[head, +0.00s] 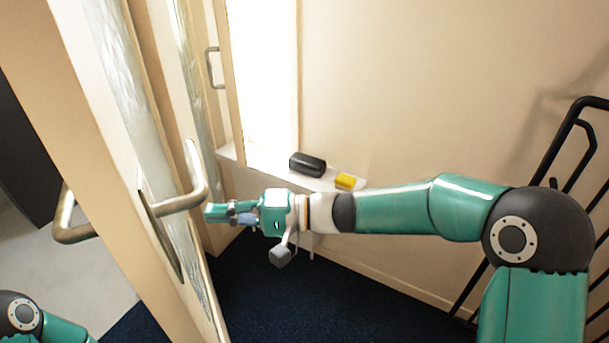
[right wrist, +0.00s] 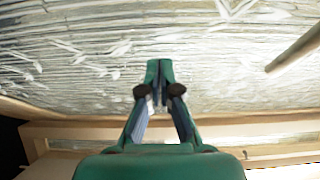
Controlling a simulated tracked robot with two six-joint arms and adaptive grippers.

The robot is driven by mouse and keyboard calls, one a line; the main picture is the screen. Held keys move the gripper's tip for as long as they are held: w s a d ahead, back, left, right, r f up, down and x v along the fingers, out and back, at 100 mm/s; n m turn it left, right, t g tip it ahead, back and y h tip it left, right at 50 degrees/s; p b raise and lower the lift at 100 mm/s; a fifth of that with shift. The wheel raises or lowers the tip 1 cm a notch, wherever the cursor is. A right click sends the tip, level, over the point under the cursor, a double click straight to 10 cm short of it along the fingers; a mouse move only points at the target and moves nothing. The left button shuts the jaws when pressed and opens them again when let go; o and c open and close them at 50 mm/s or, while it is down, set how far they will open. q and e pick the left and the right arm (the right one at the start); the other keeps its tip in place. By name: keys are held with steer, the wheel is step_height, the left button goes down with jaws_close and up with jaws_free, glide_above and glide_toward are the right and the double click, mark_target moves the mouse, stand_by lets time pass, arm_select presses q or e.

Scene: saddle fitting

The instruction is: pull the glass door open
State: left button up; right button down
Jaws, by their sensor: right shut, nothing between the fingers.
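The glass door (head: 125,215) has a pale wooden frame and stands at the left of the head view, seen at a steep angle. Metal handles show on both its sides, the right one (head: 183,200) and the left one (head: 72,228). My right gripper (head: 209,212) is shut and empty, just right of the right handle and apparently apart from it. In the right wrist view its fingertips (right wrist: 160,66) point at patterned glass (right wrist: 90,60), with a metal bar (right wrist: 295,46) at upper right. My left gripper is out of view; only part of that arm shows at bottom left.
A ledge (head: 238,160) along the wall holds a black case (head: 307,165) and a yellow block (head: 346,181). Another handle (head: 213,68) is behind. A black railing (head: 548,168) stands at right. Dark blue carpet (head: 290,300) below looks clear.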

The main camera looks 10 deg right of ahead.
steer(key=shift+s+d, duration=0.1)
steer(key=shift+d, duration=0.05)
stand_by(0.3)
steer(key=v, duration=1.2)
steer(key=shift+s, duration=0.2)
